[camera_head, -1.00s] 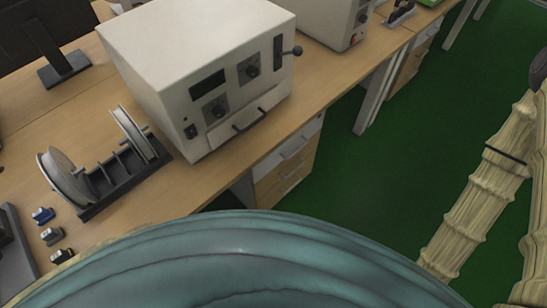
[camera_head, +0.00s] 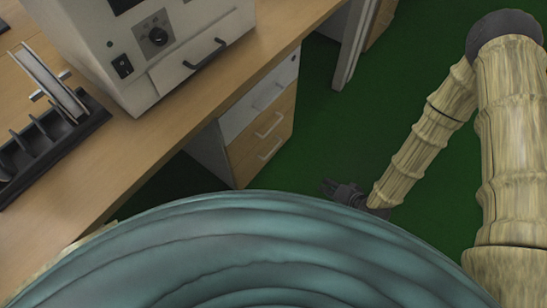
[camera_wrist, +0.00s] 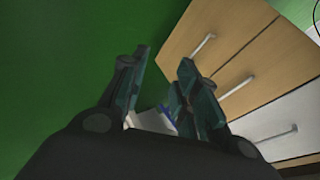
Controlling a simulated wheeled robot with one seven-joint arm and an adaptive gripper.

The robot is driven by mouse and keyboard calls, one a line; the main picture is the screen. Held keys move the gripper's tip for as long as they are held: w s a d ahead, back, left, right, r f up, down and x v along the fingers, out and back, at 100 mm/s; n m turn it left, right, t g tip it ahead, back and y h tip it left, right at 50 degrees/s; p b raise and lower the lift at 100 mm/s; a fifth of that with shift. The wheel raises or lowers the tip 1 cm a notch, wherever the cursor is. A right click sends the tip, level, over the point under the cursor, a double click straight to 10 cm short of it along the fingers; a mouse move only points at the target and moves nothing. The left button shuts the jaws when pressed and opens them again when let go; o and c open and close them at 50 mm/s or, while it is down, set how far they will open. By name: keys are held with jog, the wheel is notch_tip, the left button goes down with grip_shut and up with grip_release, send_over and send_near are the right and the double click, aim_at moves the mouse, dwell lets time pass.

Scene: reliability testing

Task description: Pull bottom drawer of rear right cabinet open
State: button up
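A drawer cabinet (camera_head: 210,152) stands under the desk, with a white top drawer (camera_head: 240,115) and two wooden drawers below. The bottom drawer (camera_head: 252,166) has a pale bar handle (camera_head: 269,150) and looks flush with the others. In the wrist view the bottom drawer (camera_wrist: 190,22) is the upper-left front, with its handle (camera_wrist: 203,46) right of my fingers. My gripper (camera_head: 330,187) is to the right of the cabinet, over the green floor, apart from the handle. In the wrist view my gripper (camera_wrist: 164,58) is open, with nothing held between the fingertips.
The wooden desk (camera_head: 150,150) overhangs the cabinet. A pale desk leg (camera_head: 348,50) and another cabinet (camera_head: 380,20) are farther back. The green floor (camera_head: 310,130) is clear before the drawers.

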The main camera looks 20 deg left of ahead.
jog(key=w+a+f+m+t+y+b, duration=0.15)
jog(key=w+a+f+y+b, duration=0.35)
jog(key=w+a+f+b, duration=0.65)
jog(key=y+b, duration=0.7)
jog(key=b, duration=0.8)
send_near(273, 150)
jog(key=shift+f+b+x, duration=0.15)
jog(key=shift+b+x, duration=1)
jog(key=shift+x, duration=1.35)
jog(key=shift+f+b+x, duration=0.15)
jog(key=shift+b+x, duration=1)
jog(key=shift+x, duration=1.35)
jog(key=shift+w, duration=0.15)
grip_shut()
